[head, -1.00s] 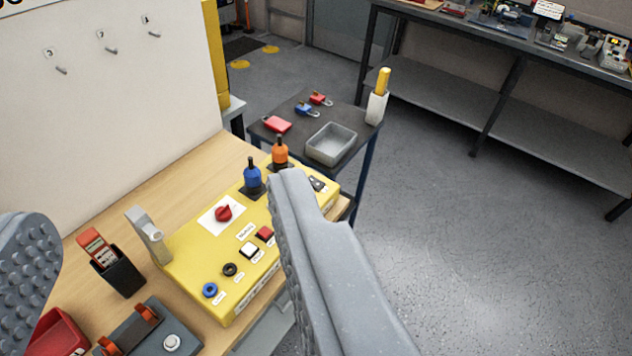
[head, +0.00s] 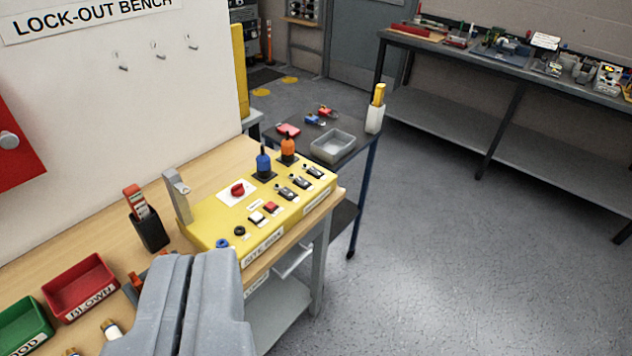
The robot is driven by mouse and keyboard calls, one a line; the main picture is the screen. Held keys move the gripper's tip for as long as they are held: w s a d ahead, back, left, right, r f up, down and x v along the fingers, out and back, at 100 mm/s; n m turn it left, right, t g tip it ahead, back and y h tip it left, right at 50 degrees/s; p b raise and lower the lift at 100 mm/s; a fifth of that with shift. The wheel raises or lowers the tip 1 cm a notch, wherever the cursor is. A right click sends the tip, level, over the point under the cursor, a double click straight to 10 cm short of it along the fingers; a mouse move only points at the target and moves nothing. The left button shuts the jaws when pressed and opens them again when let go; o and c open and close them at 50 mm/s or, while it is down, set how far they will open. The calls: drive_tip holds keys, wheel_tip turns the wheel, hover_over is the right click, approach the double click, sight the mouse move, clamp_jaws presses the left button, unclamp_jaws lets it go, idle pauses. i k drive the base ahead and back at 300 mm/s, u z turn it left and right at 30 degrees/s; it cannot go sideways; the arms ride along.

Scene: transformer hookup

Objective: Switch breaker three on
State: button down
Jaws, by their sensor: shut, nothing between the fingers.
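A yellow control box (head: 222,222) sits on the wooden bench. Three small black breaker switches are in a row toward its right end: a near one (head: 285,194), a middle one (head: 299,182) and a far one (head: 312,172). Their numbers and lever positions are too small to tell. My gripper (head: 193,262) is shut and empty in the lower foreground, left of and nearer to me than the switches. It appears apart from them and covers part of the bench.
The box also carries a red knob (head: 238,190), blue (head: 263,164) and orange (head: 288,148) handles, and push buttons. A grey lever post (head: 178,195) stands at its left end. Red (head: 80,287) and green (head: 25,325) bins are at left. A cart (head: 352,146) stands behind. Floor at right is clear.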

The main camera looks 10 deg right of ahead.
sight(313, 170)
drive_tip(key=z, duration=0.05)
drive_tip(key=i, duration=1.4)
drive_tip(key=u, duration=0.6)
